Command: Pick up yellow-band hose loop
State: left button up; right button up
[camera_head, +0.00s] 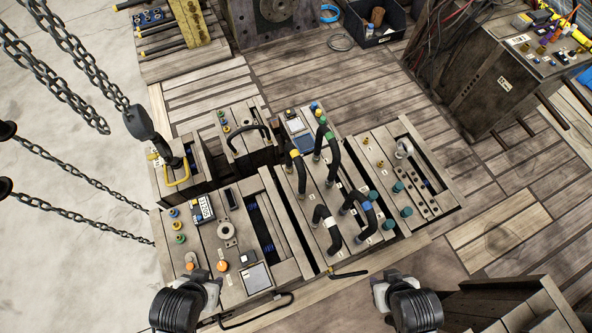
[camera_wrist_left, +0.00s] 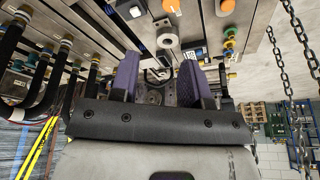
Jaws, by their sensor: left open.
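The yellow-band hose loop (camera_head: 301,175) is a short black hose with a yellow band at its upper end. It stands on the middle mould block in the head view, left of a hose with green bands (camera_head: 333,148). My left gripper (camera_head: 207,284) is at the lower left, over the front of the left block, well apart from the loop. In the left wrist view its two purple fingers (camera_wrist_left: 157,82) are spread with nothing held between them. Several black hoses (camera_wrist_left: 52,75) show at the left there; I cannot tell which is the yellow-band one. My right gripper (camera_head: 382,287) is at the bottom; its fingers are unclear.
More hoses (camera_head: 327,226) stand close by on the same block. A chain with a hook (camera_head: 140,122) hangs at the left. A yellow shackle (camera_head: 178,176) sits on the back left block.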

pick_arm(q)
jog(key=shift+o, duration=1.4)
jog(key=shift+a, duration=0.2)
